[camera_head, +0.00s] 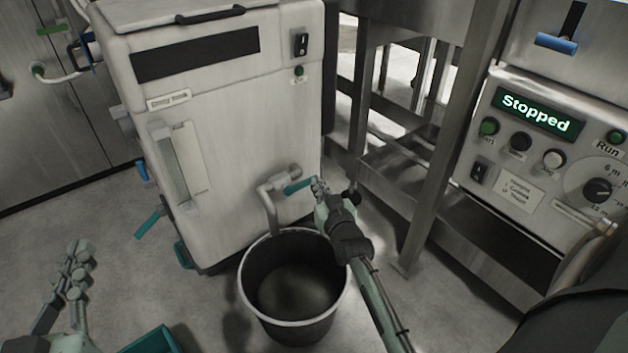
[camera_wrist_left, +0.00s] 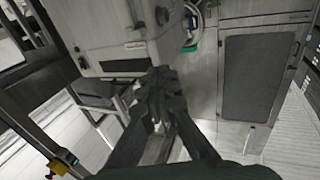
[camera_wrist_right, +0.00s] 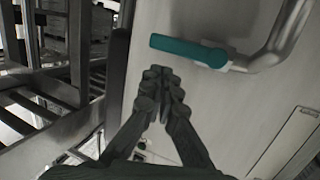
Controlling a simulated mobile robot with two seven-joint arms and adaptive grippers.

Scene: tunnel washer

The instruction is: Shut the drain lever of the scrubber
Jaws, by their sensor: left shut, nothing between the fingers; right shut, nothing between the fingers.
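The scrubber (camera_head: 225,120) is a white cabinet with a dark strip and a switch. A grey drain pipe (camera_head: 268,200) comes out of its front low on the right and bends down over a bucket. The teal drain lever (camera_head: 298,186) sticks out from the pipe to the right. It also shows in the right wrist view (camera_wrist_right: 188,50). My right gripper (camera_head: 318,186) is shut and empty, close to the lever's free end; in the right wrist view a gap shows between them. My left gripper (camera_head: 78,255) is shut and empty, left of the scrubber, away from the lever.
A black bucket (camera_head: 338,297) stands on the floor under the pipe. A teal bin (camera_head: 152,341) is at the bottom edge. A steel frame (camera_head: 440,160) and a control panel (camera_head: 540,130) reading "Stopped" stand to the right. Another teal handle (camera_head: 148,223) sticks out at the scrubber's left.

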